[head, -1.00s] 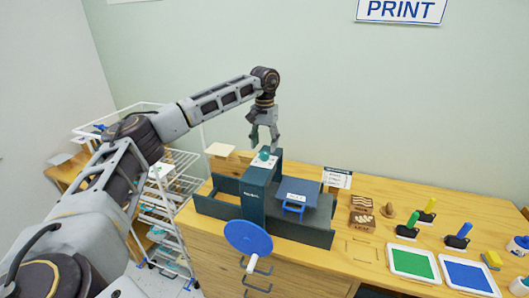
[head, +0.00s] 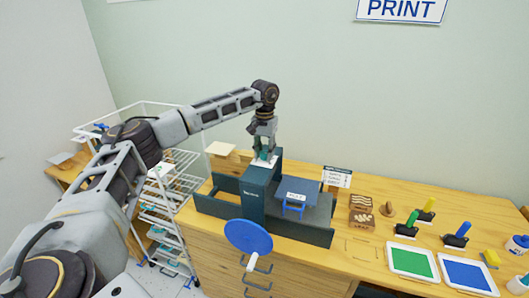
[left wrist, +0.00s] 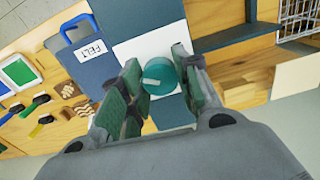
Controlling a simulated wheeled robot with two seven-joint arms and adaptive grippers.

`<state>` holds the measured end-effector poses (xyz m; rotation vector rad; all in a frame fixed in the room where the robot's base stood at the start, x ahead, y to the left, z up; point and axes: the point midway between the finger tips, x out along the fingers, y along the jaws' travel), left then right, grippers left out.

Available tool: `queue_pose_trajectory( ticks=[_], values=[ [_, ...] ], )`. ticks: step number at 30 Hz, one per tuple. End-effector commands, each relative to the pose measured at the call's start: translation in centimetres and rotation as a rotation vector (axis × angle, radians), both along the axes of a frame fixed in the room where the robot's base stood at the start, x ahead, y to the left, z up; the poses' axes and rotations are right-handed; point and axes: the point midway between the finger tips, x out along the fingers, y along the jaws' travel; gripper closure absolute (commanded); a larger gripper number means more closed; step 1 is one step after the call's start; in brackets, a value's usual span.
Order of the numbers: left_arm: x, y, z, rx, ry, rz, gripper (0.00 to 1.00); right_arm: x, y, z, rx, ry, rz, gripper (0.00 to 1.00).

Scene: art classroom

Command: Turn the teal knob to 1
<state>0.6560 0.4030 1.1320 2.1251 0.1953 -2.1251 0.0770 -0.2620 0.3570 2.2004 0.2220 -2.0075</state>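The teal knob (left wrist: 160,77) sits on a white plate (left wrist: 150,45) on top of the dark teal press column (head: 255,190). A pale pointer mark on the knob's top shows in the left wrist view. My left gripper (head: 264,154) points down over the column top and mostly hides the knob in the head view. In the left wrist view its two green-padded fingers (left wrist: 157,66) are apart, one on each side of the knob. I cannot tell whether they touch it. No number is readable on the plate. My right gripper is out of view.
A blue handwheel (head: 248,236) is on the press front. A blue-handled plate labelled FELT (left wrist: 92,48) lies on the press bed. Carved blocks, rollers and green and blue ink trays (head: 412,262) stand right on the wooden table. A white wire rack (head: 165,215) stands left.

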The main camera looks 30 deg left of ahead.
Motion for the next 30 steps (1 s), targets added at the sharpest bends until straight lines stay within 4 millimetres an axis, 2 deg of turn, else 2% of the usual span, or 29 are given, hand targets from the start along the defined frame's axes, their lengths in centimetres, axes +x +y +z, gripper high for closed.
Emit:
queue_pose_trajectory(
  ticks=[1, 4, 17, 30],
  values=[
    [0.0, 0.0, 0.0, 0.0, 0.0, 0.0, 0.78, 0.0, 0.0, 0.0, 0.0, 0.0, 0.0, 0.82],
    [0.0, 0.0, 0.0, 0.0, 0.0, 0.0, 0.91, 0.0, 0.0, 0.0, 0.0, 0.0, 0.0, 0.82],
    [0.0, 0.0, 0.1, 0.0, 0.0, 0.05, 0.92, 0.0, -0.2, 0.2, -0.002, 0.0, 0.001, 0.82],
    [0.0, 0.0, 0.1, 0.0, 0.001, 0.298, 0.92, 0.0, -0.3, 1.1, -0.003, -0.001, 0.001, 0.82]
  ],
)
